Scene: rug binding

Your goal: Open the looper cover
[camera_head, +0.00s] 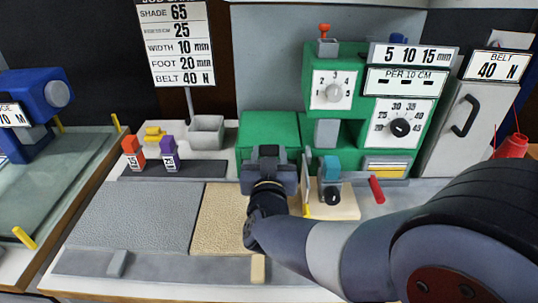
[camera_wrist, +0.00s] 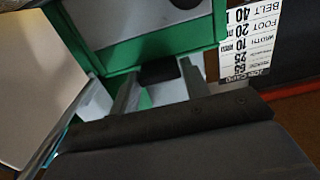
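The green machine (camera_head: 430,112) stands at the back, with a low green housing (camera_head: 268,128) on its left. My gripper (camera_head: 268,152) is in front of that housing and hides part of its front. In the wrist view a grey panel (camera_wrist: 150,35) with a green edge is close ahead. My gripper's two fingers (camera_wrist: 158,88) show apart there. A small dark block (camera_wrist: 159,72), perhaps a handle, is between or just beyond the fingertips. I cannot tell whether they touch it. Which part is the looper cover is not clear, and no open cover shows.
A grey rug piece (camera_head: 140,215) and a tan one (camera_head: 222,220) lie on the table before the machine. Orange (camera_head: 133,152) and purple (camera_head: 169,152) spools and a grey bin (camera_head: 206,132) stand left. A red lever (camera_head: 376,190) is right, near my arm.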

